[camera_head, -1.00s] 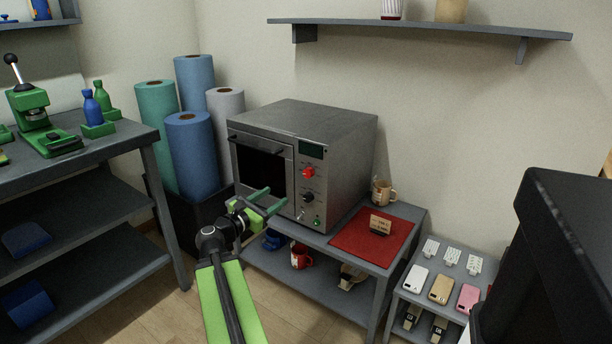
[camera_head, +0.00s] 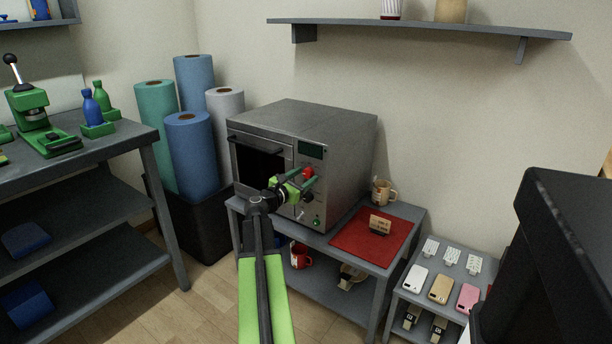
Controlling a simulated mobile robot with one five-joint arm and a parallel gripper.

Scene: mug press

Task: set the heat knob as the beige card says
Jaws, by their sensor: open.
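A grey metal oven-like press (camera_head: 345,131) stands on a low grey table, its dark front opening on the left and its control panel on the right. The panel has a small dark display (camera_head: 311,150), a red knob (camera_head: 309,172), a black knob (camera_head: 308,197) and a green button (camera_head: 317,221). My gripper (camera_head: 305,181) is open in front of the panel, its green fingers around or just before the red knob; contact cannot be told. A beige card (camera_head: 380,223) stands on a red mat (camera_head: 352,239) to the right. Its writing is too small to read.
A beige mug (camera_head: 383,191) stands behind the mat. A red mug (camera_head: 300,256) is on the shelf below. Rolls of blue, green and grey material (camera_head: 190,152) stand to the left. A small rack with phone cases (camera_head: 441,290) is at the right.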

